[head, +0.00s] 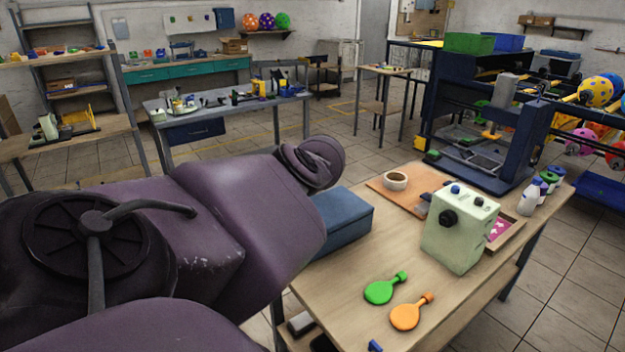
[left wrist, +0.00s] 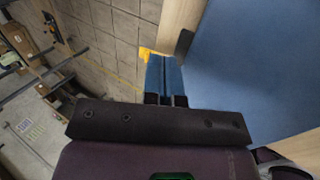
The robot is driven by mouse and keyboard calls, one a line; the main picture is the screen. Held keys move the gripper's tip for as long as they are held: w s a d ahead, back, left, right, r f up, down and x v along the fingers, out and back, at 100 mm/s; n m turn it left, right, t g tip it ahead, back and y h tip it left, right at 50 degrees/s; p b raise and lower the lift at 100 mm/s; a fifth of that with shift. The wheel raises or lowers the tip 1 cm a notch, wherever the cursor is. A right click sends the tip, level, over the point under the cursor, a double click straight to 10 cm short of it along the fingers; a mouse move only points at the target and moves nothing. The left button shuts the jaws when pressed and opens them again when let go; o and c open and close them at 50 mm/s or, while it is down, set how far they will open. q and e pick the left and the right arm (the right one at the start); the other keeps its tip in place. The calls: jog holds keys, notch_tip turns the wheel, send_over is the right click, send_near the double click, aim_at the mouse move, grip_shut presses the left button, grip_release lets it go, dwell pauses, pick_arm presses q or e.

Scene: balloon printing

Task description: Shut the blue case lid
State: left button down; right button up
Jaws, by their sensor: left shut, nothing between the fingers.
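The blue case (head: 345,222) sits on the left part of the wooden table, partly hidden behind my left arm. Its visible top looks flat and the lid appears down, but its left side is hidden. In the left wrist view a broad blue surface of the case (left wrist: 262,65) fills the right side. My left gripper (left wrist: 165,62) is shut and empty, its two blue fingers side by side, just left of that surface. I cannot tell whether they touch it. In the head view my arm hides this gripper. My right gripper is in neither view.
On the wooden table (head: 345,292) are a pale green machine (head: 460,230), a green balloon shape (head: 384,289), an orange one (head: 411,313), a tape roll (head: 396,181) and bottles (head: 531,196). A dark blue press (head: 515,145) stands at the back. The front-left tabletop is bare.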

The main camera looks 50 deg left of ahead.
pick_arm(q)
jog(key=b+x, duration=0.2)
jog(key=shift+d+f, duration=0.1)
jog(key=shift+f, duration=0.35)
jog(key=shift+f+b, duration=0.3)
jog(key=shift+f, duration=0.1)
jog(key=shift+a+f, duration=0.2)
jog(key=shift+f, duration=0.05)
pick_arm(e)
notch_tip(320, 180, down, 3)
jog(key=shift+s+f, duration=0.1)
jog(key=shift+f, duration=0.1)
pick_arm(q)
jog(key=shift+r, duration=0.1)
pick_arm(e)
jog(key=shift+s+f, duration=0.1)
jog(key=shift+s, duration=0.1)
pick_arm(q)
jog(key=shift+r, duration=0.25)
notch_tip(320, 180, up, 13)
jog(key=p, duration=0.6)
jog(key=shift+r, duration=0.2)
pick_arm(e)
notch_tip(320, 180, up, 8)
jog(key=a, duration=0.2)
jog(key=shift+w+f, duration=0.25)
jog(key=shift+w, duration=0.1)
